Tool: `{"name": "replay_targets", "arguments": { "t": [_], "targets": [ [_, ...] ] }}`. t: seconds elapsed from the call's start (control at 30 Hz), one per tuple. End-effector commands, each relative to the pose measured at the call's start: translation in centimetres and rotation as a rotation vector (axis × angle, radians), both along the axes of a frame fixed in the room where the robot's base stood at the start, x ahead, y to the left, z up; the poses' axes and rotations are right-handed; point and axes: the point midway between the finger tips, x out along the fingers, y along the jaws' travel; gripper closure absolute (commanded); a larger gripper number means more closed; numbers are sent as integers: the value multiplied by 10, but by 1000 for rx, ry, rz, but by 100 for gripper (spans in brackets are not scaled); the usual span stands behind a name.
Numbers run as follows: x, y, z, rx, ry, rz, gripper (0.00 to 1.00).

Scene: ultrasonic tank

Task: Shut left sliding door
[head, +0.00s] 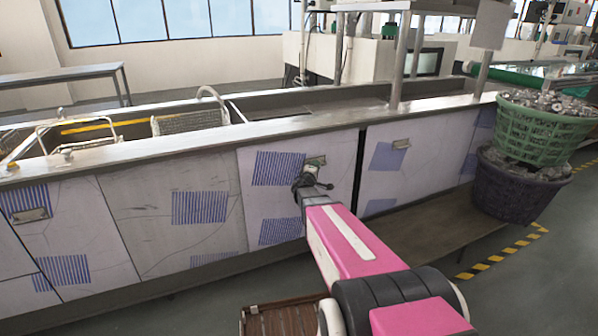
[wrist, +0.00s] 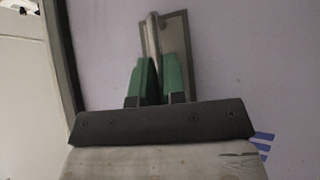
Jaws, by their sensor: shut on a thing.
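The sliding door (head: 250,205) is a pale panel with blue striped patches on the front of the long metal tank unit. My gripper (head: 313,168) is at the door's upper right part, in front of its handle. In the wrist view, my gripper (wrist: 157,80) has its two green fingers shut on the upright metal bar of the handle (wrist: 153,38). A recessed plate (wrist: 177,35) lies behind the bar. The door panel (wrist: 235,60) fills most of that view. In the head view, my gripper partly hides the handle. A narrow dark gap (head: 358,165) shows along the door's right edge.
A green basket (head: 543,130) sits on a dark purple basket (head: 515,185) at the right. A slatted brown wooden item (head: 285,318) lies low in front.

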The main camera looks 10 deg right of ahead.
Motion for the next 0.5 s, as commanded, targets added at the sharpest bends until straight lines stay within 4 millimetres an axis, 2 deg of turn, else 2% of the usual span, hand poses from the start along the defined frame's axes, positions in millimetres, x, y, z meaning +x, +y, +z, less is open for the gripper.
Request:
{"name": "replay_targets", "arguments": {
  "t": [0.03,0.2,0.5],
  "targets": [
    [3,-12,-1,2,0,-3,100],
    [8,-36,-1,2,0,-1,100],
    [10,-51,0,2,0,-1,100]
  ]
}}
